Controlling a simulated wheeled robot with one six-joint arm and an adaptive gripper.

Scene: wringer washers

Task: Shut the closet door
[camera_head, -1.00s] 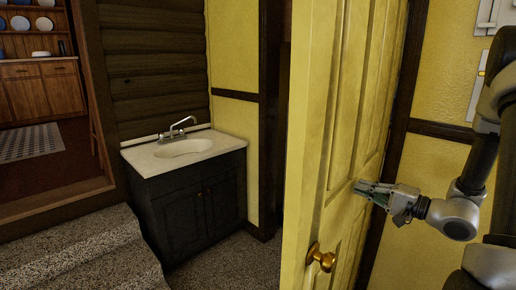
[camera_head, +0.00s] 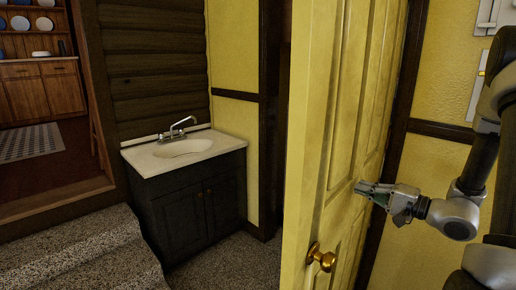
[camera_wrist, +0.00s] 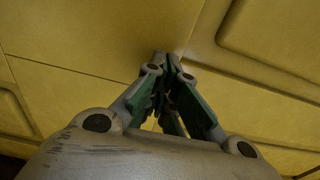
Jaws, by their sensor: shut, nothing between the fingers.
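The yellow panelled closet door (camera_head: 345,110) stands open in the head view, its narrow edge turned toward me. A brass knob (camera_head: 321,257) sits low on its face. My gripper (camera_head: 360,187) is shut and empty, with its fingertips at the door's face, above and right of the knob. In the wrist view, the closed fingertips (camera_wrist: 168,62) point at the yellow door surface (camera_wrist: 90,40), which fills the view. I cannot tell for certain whether they touch it.
A dark vanity (camera_head: 195,208) with a white sink (camera_head: 183,148) stands left of the door. Carpeted steps (camera_head: 80,250) are at the lower left. A dark door frame (camera_head: 270,120) stands behind the door. A yellow wall (camera_head: 440,90) is at the right. Some carpeted floor (camera_head: 235,262) is clear.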

